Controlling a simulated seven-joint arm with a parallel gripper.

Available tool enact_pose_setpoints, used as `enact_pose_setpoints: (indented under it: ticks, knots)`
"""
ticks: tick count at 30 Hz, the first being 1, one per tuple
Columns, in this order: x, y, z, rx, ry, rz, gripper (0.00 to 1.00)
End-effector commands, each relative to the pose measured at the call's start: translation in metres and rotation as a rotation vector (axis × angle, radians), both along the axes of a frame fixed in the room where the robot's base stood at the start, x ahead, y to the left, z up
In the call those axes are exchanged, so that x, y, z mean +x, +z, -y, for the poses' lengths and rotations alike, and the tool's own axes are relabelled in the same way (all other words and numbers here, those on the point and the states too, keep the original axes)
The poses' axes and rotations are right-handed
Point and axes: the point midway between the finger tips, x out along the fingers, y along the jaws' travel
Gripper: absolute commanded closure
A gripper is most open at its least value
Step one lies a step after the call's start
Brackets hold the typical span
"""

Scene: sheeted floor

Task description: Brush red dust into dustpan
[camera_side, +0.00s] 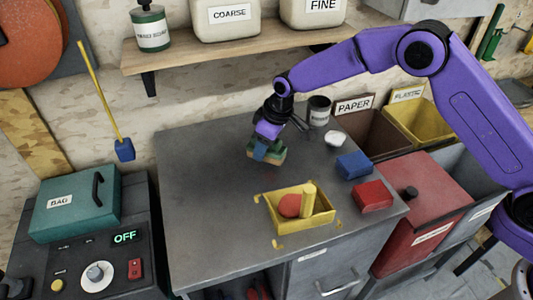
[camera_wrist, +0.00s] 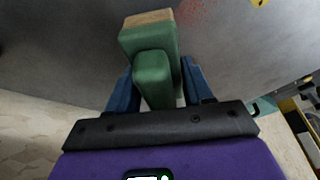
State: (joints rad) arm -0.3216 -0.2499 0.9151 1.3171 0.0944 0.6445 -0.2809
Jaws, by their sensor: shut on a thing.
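My gripper (camera_side: 264,150) hangs above the back middle of the grey worktop, with its blue fingers shut on a green brush with a tan end. In the wrist view the brush (camera_wrist: 150,45) sits between the fingers (camera_wrist: 160,88), its tan end pointing away. A yellow tray-like dustpan (camera_side: 308,224) lies near the worktop's front, to the right of and nearer than my gripper. A rounded red patch (camera_side: 289,206), seemingly the dust, and an upright yellow cylinder (camera_side: 308,196) show within its outline. I cannot tell whether the brush touches the worktop.
Blue (camera_side: 354,165) and red (camera_side: 373,196) blocks lie right of the dustpan. A white dish (camera_side: 335,138) and dark can (camera_side: 319,110) stand at the back. Bins line the right side. A control box (camera_side: 95,255) stands left. The worktop's left part is clear.

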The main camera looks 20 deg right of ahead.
Motion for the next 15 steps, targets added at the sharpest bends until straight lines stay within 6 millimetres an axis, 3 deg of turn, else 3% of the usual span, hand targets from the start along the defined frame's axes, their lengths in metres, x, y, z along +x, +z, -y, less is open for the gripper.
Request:
enact_pose_setpoints:
  ticks: [15]
  knots:
    - [0.0,0.046,-0.001,0.001,0.001,0.001,0.78]
